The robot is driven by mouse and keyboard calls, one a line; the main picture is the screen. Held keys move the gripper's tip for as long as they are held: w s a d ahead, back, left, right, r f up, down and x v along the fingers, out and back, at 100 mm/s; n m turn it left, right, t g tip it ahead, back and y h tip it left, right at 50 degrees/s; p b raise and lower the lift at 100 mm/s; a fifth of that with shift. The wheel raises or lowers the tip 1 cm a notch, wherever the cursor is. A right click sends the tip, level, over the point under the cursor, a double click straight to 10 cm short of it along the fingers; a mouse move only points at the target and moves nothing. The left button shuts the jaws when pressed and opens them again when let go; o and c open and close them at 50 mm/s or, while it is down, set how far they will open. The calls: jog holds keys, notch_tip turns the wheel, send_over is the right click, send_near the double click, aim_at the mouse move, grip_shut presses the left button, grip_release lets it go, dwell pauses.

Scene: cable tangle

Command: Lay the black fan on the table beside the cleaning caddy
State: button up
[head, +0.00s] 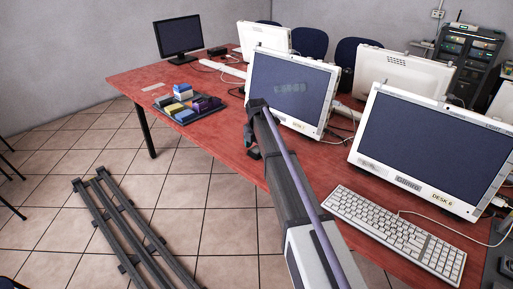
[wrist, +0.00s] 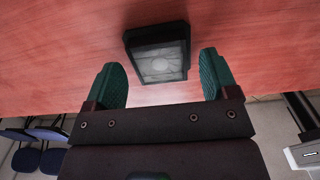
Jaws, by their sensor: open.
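A black square frame with a grey face, which looks like the black fan (wrist: 133,42), is on the red table top in the wrist view. It lies between and a little beyond my gripper's (wrist: 160,68) two green fingers, with room on both sides. The fingers are wide apart and hold nothing. In the head view my gripper (head: 251,144) is by the table's front edge; I cannot make out the fan there. A dark tray with coloured blocks and sponge-like pieces (head: 164,101), likely the cleaning caddy, stands on the table to the left.
The red table (head: 135,80) has bare room around the tray. A white monitor (head: 290,90) stands close to the right of my gripper, with another large monitor (head: 430,150) and a white keyboard (head: 398,232) farther right. Cables lie behind and between the monitors.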

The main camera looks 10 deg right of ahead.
aim_at(257, 150)
notch_tip(257, 150, up, 12)
jog(key=p, duration=1)
jog(key=s+a+m, duration=0.2)
jog(key=s+m, duration=2.2)
jog(key=s, duration=1.4)
jog(key=shift+a+f+m, duration=0.25)
jog(key=shift+f+m, duration=0.1)
jog(key=shift+m, duration=0.05)
jog(key=shift+o, duration=0.5)
jog(key=shift+w, duration=0.1)
